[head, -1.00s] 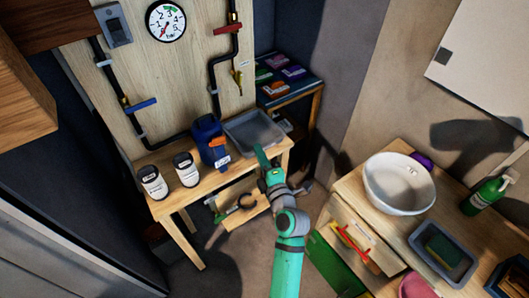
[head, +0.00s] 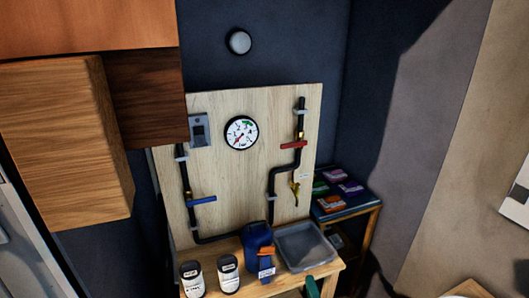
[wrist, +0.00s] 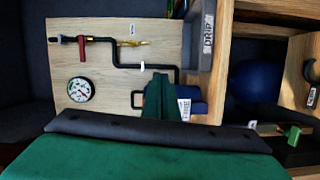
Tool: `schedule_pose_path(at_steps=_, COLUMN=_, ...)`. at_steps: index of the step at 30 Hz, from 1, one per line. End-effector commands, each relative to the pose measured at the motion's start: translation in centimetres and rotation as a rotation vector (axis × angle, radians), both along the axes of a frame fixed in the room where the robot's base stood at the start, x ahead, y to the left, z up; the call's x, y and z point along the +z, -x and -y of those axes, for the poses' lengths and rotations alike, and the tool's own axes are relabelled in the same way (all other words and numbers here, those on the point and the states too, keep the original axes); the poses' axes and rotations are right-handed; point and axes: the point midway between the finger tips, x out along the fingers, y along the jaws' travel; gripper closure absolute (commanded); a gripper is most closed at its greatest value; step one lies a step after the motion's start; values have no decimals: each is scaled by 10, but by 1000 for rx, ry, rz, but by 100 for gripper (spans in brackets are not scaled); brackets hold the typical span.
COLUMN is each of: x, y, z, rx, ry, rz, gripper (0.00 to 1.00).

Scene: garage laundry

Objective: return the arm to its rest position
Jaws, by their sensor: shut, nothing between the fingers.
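My gripper (wrist: 160,92) shows in the wrist view as green fingers held together, with nothing between them. Its dark and green body fills the bottom of that view. In the head view only a small green piece of my arm's end (head: 312,287) shows at the bottom edge, in front of the grey tray; the rest of the arm is out of that frame. In the wrist view the fingers overlap the blue jug (wrist: 188,98) in the picture; I cannot tell how far apart they are.
The workbench (head: 228,245) holds two white-labelled cans (head: 228,274), the blue jug (head: 257,245) and a grey tray (head: 305,246). Behind stands a pipe board (head: 225,175) with a gauge (head: 241,133). A wooden cabinet (head: 65,140) juts in at upper left.

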Motion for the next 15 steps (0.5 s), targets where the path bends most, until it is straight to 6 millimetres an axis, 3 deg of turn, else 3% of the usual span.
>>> schedule_pose_path(at_steps=1, x=-17, y=14, z=-6, rx=-14, ry=-44, rz=-26, gripper=100)
schedule_pose_path(at_steps=6, x=-60, y=62, z=-24, rx=-80, ry=-227, rz=-87, gripper=100)
schedule_pose_path(at_steps=15, x=-106, y=156, z=-56, rx=-182, ry=-531, rz=-141, gripper=100)
